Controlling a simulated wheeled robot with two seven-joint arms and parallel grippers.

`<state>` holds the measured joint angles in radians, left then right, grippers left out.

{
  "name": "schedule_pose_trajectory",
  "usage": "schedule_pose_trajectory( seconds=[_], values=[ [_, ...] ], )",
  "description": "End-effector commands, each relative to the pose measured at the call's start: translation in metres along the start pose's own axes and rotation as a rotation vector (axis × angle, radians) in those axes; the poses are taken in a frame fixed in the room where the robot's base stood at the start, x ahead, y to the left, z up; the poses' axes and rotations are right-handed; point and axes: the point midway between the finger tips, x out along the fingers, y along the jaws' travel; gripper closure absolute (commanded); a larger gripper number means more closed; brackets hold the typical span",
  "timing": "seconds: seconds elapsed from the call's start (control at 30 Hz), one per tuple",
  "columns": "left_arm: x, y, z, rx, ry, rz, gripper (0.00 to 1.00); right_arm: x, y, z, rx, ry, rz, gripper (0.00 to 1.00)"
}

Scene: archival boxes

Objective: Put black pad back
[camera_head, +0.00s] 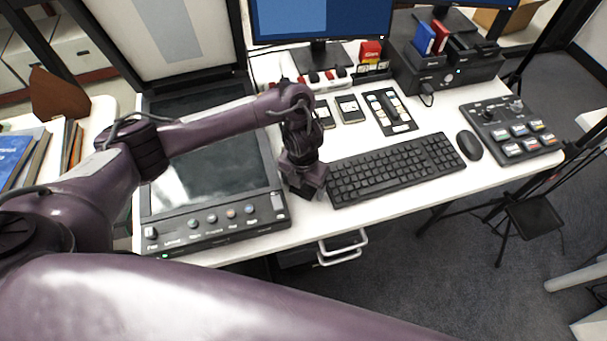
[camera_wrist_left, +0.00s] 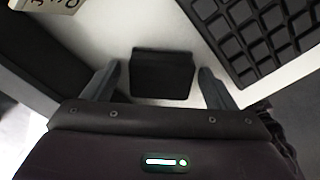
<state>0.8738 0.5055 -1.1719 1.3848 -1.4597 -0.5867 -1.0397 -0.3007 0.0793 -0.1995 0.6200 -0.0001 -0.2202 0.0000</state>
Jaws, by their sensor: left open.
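The black pad (camera_wrist_left: 165,74) is a small dark block on the white desk, seen in the left wrist view between the fingertips of my left gripper (camera_wrist_left: 160,70). The gripper is open, with one finger on each side of the pad and a strip of white desk showing on both sides. In the head view my left gripper (camera_head: 303,185) points down at the desk's front part, between the scanner and the keyboard. There the gripper mostly hides the pad. My right gripper is not in view.
The keyboard (camera_head: 395,168) lies close on the right, and the flatbed scanner (camera_head: 215,170) on the left. Behind are two small devices (camera_head: 350,109), a black strip with switches (camera_head: 390,111) and a monitor (camera_head: 320,20). A mouse (camera_head: 469,145) and button panel (camera_head: 512,130) are farther right.

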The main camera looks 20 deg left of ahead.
Motion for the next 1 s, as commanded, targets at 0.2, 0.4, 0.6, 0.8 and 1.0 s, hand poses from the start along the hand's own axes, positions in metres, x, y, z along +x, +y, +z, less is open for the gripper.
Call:
schedule_pose_trajectory(
  seconds=[0.2, 0.4, 0.6, 0.8, 1.0],
  values=[
    [-0.043, 0.001, 0.003, 0.004, -0.008, 0.002, 0.21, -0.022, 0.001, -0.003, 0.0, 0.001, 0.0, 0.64],
    [-0.086, 0.001, 0.002, 0.002, -0.006, 0.002, 0.21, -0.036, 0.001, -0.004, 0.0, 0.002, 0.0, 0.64],
    [-0.113, 0.0, 0.001, 0.002, -0.004, 0.0, 0.21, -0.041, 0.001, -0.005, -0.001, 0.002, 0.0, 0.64],
    [-0.121, 0.0, 0.0, 0.0, 0.0, -0.001, 0.21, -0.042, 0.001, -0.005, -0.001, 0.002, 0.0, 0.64],
    [-0.122, 0.0, 0.0, 0.0, 0.0, -0.001, 0.21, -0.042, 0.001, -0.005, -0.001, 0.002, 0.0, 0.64]
  ],
)
